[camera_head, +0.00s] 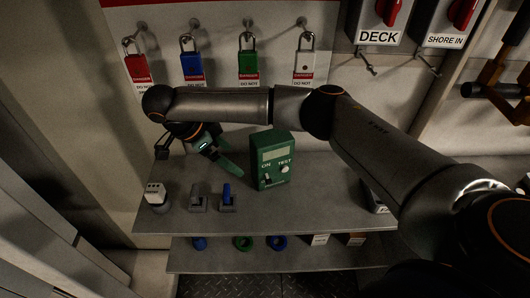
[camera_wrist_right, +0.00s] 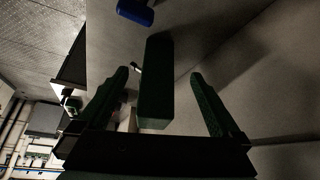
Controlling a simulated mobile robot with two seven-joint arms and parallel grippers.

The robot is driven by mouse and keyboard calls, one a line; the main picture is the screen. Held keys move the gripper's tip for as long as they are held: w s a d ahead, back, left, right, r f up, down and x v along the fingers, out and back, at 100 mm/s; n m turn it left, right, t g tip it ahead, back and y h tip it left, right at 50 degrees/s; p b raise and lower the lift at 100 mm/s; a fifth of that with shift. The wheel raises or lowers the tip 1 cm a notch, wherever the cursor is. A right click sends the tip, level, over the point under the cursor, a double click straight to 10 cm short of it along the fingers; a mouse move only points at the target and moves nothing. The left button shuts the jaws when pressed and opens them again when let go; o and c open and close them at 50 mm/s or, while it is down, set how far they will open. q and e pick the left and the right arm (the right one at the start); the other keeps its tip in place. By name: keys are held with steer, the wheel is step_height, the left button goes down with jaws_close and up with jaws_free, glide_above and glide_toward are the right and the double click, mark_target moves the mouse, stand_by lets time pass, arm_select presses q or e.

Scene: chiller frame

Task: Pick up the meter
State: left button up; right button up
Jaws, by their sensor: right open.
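The meter (camera_head: 272,160) is a green box with a pale display, "ON" and "TEST" labels and a white knob. It stands upright on the upper grey shelf (camera_head: 310,211). My right gripper (camera_head: 229,152) is just left of it, with its green fingers pointing toward it. In the right wrist view the meter (camera_wrist_right: 156,85) shows as a dark green block in the gap between the open fingers of the gripper (camera_wrist_right: 159,74). Both fingers look apart from it, and nothing is held. How deep it sits between them I cannot tell. My left gripper is out of view.
Padlocks in red (camera_head: 136,64), blue (camera_head: 191,63), green (camera_head: 248,63) and white (camera_head: 304,63) hang on the wall behind. A white-topped block (camera_head: 155,193) and small grey and blue pieces (camera_head: 227,198) stand at the shelf's left. The shelf's front middle is clear.

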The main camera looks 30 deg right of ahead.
mark_target(267, 138)
steer(key=d, duration=0.2)
steer(key=s+d, duration=0.1)
steer(key=d, duration=0.5)
steer(key=shift+s+d, duration=0.2)
steer(key=shift+s, duration=0.2)
steer(key=d+b, duration=0.1)
steer(key=d, duration=0.1)
steer(key=shift+s+d, duration=0.15)
steer(key=shift+d, duration=0.15)
steer(key=shift+x, duration=1.05)
steer(key=shift+d+f, duration=0.2)
steer(key=shift+f, duration=0.15)
jaws_close()
